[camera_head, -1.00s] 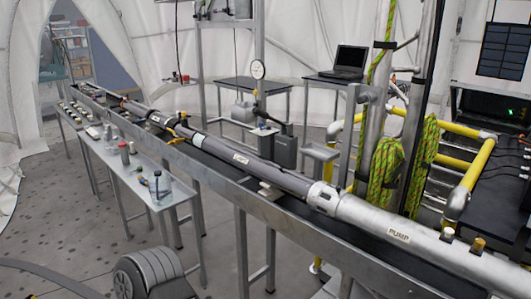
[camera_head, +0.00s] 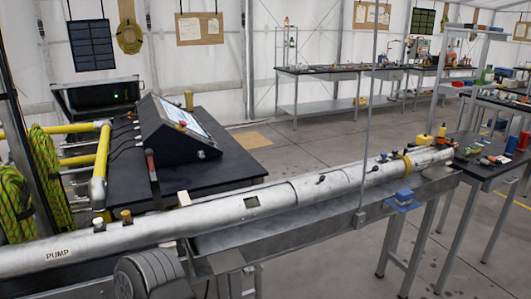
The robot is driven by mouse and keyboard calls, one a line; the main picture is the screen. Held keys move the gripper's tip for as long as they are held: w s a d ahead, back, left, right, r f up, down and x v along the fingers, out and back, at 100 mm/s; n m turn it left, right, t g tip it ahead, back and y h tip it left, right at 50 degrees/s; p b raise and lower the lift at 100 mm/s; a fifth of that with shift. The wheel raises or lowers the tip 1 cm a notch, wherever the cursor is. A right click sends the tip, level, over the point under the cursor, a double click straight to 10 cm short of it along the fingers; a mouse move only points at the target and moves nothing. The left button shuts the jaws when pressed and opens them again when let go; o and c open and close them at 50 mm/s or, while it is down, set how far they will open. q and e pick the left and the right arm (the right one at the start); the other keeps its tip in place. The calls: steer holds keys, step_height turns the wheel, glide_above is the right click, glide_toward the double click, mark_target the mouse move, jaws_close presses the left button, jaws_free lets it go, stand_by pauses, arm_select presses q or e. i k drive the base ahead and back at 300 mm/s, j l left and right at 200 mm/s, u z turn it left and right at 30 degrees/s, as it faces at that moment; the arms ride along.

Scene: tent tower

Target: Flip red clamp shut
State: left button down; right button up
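No thing in the camera_head view is clearly a red clamp. Small red pieces (camera_head: 489,161) lie near the far right end of the long silver pipe (camera_head: 225,212), too small to tell their shape. An upright red-handled lever (camera_head: 150,163) stands at the front edge of the console table. The pipe lies along a metal rail, with a "PUMP" label at its left end. A yellow band (camera_head: 407,166) goes around it near the right end. Neither gripper shows; a grey ribbed part at the bottom looks like mine.
A control console (camera_head: 178,130) stands on a black table (camera_head: 225,172) behind the pipe. A thin vertical pole (camera_head: 370,110) rises beside the pipe. Green rope hangs at left. Open floor lies behind and at front right.

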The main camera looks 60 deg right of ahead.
mark_target(154, 184)
steer(key=z, duration=1.75)
